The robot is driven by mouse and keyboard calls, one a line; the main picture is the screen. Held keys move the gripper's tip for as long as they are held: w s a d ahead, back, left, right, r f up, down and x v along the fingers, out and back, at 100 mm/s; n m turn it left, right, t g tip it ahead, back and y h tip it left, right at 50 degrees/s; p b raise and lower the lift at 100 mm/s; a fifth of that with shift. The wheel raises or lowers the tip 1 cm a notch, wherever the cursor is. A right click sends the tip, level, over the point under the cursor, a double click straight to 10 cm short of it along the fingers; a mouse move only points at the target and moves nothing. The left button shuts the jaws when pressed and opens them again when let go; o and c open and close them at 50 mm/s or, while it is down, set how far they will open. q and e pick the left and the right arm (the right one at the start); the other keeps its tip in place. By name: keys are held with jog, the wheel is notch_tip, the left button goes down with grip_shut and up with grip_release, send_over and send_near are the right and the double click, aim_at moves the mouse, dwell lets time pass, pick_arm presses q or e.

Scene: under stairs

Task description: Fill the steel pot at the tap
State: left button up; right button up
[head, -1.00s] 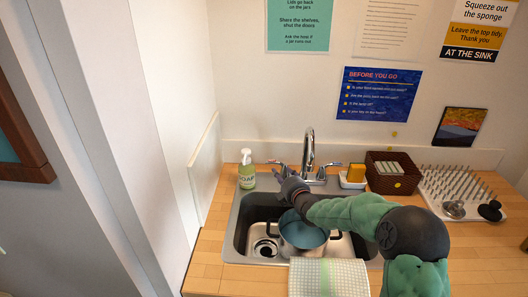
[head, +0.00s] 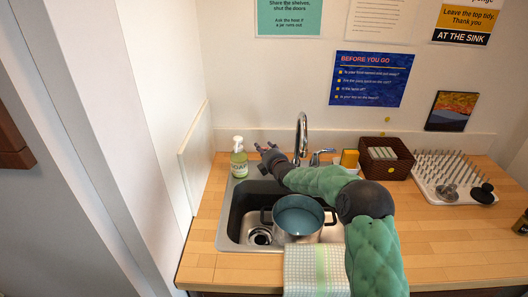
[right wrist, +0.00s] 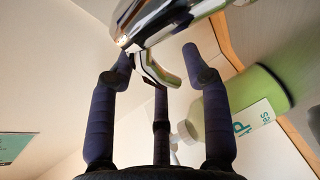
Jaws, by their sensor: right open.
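The steel pot (head: 298,219), with dark side handles, stands upright in the sink basin below the chrome tap (head: 301,128). Its inside looks blue-grey; I cannot tell whether it holds water, and no stream is clear. My right gripper (head: 266,150) is open at the left side of the tap, behind the pot. In the right wrist view its spread fingers (right wrist: 158,70) are around a chrome lever (right wrist: 153,68); contact is unclear. The tap's right lever (head: 320,154) shows beside my forearm. My left gripper is out of view.
A green soap bottle (head: 239,162) stands close left of my right gripper. A checked towel (head: 314,270) hangs at the sink's front.

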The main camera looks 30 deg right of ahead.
jog(key=shift+w, duration=0.25)
grip_shut()
